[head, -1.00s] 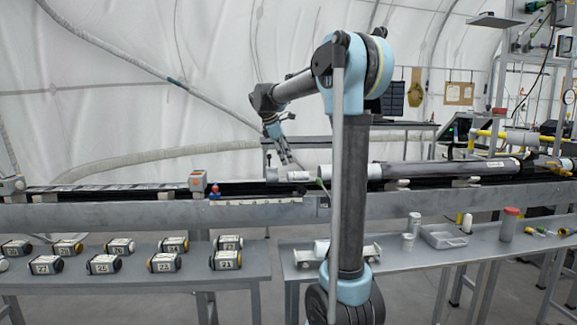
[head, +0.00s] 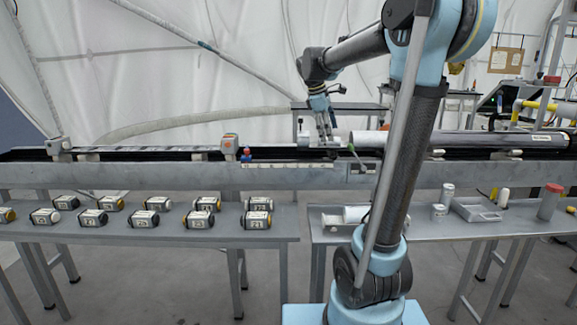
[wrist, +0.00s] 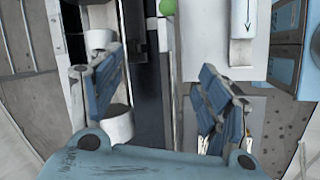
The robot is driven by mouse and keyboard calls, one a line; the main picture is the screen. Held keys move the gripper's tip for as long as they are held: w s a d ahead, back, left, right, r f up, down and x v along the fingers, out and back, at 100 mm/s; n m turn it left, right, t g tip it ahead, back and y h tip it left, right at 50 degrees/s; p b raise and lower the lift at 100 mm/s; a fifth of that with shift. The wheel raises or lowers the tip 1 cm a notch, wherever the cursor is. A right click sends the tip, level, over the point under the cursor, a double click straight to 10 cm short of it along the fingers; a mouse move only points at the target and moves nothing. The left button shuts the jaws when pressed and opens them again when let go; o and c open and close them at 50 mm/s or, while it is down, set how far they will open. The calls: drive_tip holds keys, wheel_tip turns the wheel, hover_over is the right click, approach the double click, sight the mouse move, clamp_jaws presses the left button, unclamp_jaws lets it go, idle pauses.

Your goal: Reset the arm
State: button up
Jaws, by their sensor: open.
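My gripper (head: 324,125) is at the end of my raised arm, over the long rail behind the tables in the head view. In the wrist view my gripper (wrist: 165,95) has its two blue fingers spread apart, with nothing held between them. Below the fingers lie a dark slot and a pale flat plate. White cylindrical pieces (wrist: 118,122) show beside and behind the left finger. My arm's upper joint is cut off by the top edge of the head view.
The left table (head: 120,228) carries several labelled canisters (head: 145,218). The right table holds a grey tray (head: 476,209), white cylinders and a red-capped jar (head: 550,201). A long tube (head: 490,143) lies along the rail (head: 150,174). Floor between the tables is open.

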drive_tip(key=s+d+f+m+y, duration=0.1)
drive_tip(key=s+f+m, duration=0.6)
drive_tip(key=s+f, duration=0.6)
drive_tip(key=s+d+f+m+y, duration=0.2)
drive_tip(key=s+f+m, duration=0.4)
drive_tip(key=s+f, duration=0.7)
drive_tip(key=s, duration=0.6)
drive_tip(key=shift+s+m+y, duration=0.25)
drive_tip(key=shift+m+y, duration=0.05)
drive_tip(key=shift+m, duration=0.1)
drive_tip(key=shift+f, duration=0.1)
drive_tip(key=shift+w+f, duration=0.2)
drive_tip(key=shift+w, duration=0.25)
